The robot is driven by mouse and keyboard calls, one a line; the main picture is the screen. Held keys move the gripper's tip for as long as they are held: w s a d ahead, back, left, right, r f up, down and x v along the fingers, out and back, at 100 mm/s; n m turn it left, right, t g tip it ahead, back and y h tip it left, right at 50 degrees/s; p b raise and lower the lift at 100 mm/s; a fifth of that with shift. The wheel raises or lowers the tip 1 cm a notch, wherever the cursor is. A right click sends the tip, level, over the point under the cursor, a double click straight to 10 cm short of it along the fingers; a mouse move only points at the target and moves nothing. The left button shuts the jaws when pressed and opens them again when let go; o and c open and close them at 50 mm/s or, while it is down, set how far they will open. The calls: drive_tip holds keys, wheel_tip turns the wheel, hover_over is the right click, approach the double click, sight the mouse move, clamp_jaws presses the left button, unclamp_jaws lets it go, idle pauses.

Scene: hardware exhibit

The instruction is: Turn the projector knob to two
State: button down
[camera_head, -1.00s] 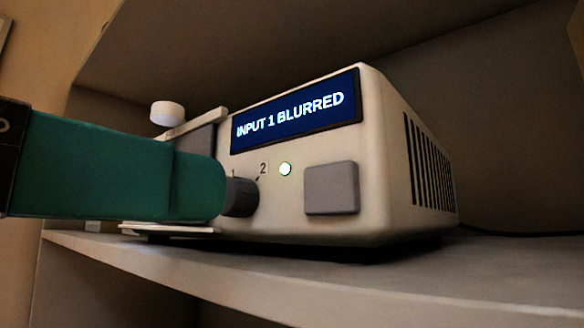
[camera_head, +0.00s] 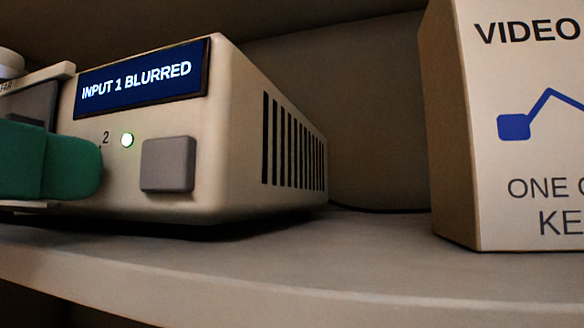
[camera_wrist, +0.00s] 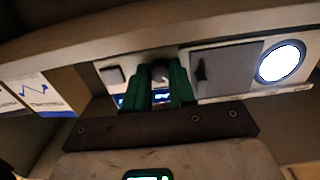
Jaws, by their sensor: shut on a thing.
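The cream projector (camera_head: 222,165) stands on a shelf. Its blue display (camera_head: 140,82) reads "INPUT 1 BLURRED". The wrist view shows the projector upside down, with my gripper (camera_wrist: 162,80) shut on the dark round knob (camera_wrist: 160,66). The knob's pointer cannot be made out.
A grey square button (camera_head: 168,164) is right of the light. A carton marked "VIDEO" (camera_head: 470,140) stands on the shelf (camera_head: 330,262) farther right, with bare shelf between. In the wrist view, a bright lens (camera_wrist: 281,63) and a grey panel (camera_wrist: 225,72) are right of the fingers.

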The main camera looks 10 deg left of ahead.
drive_tip(key=shift+m+b, duration=0.4)
drive_tip(key=shift+m, duration=0.1)
drive_tip(key=shift+a+m+b, duration=0.1)
drive_tip(key=shift+m+b, duration=3.1)
drive_tip(key=shift+m, duration=4.3)
drive_tip(key=c, duration=1.2)
unclamp_jaws()
